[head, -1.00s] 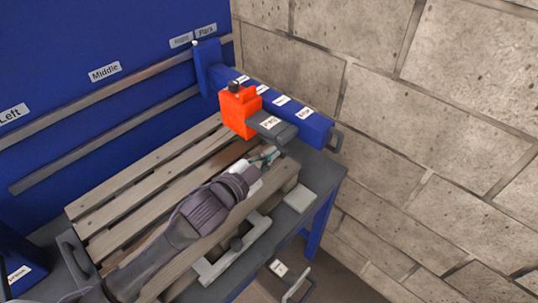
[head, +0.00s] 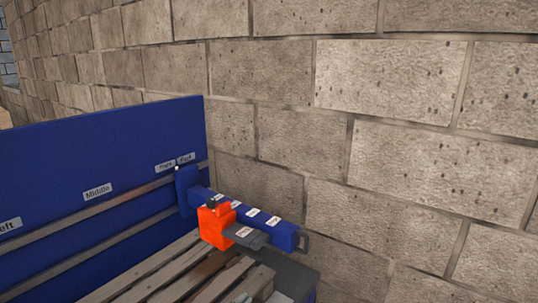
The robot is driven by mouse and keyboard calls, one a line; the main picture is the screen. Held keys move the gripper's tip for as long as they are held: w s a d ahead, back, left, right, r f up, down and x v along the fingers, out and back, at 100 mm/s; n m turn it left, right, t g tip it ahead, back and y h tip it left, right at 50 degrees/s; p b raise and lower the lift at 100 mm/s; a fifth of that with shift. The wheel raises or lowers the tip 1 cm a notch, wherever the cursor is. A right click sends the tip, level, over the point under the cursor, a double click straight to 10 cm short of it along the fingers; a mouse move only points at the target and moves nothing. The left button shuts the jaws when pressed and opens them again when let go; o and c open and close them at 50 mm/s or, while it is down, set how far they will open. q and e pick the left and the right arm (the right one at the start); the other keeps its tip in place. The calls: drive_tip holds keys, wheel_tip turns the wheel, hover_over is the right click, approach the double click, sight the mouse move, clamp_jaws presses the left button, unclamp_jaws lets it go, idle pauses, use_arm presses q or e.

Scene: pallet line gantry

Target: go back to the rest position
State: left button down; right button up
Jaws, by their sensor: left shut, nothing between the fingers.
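My right gripper is not in view.
A blue panel (head: 90,160) with rails stands behind. A stone block wall (head: 400,150) closes the right side.

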use_arm(q)
drive_tip(key=s+a+f+n+g+y, duration=0.3)
drive_tip(key=s+a+f+n+g, duration=0.15)
drive_tip(key=s, duration=0.55)
drive_tip(key=s+a+f+n+g+y, duration=0.25)
drive_tip(key=s+a+f, duration=0.3)
drive_tip(key=s, duration=0.35)
drive_tip(key=s+a+f+n+g+y, duration=0.2)
drive_tip(key=s+a+f+n+g, duration=0.25)
drive_tip(key=s, duration=0.55)
wheel_tip(320, 180, down, 27)
drive_tip(key=s+b, duration=0.1)
drive_tip(key=s+a+f+g+b, duration=0.1)
drive_tip(key=s+a+f+g, duration=0.1)
drive_tip(key=s+f, duration=1.5)
drive_tip(key=shift+a+f, duration=0.35)
drive_tip(key=shift+f, duration=0.45)
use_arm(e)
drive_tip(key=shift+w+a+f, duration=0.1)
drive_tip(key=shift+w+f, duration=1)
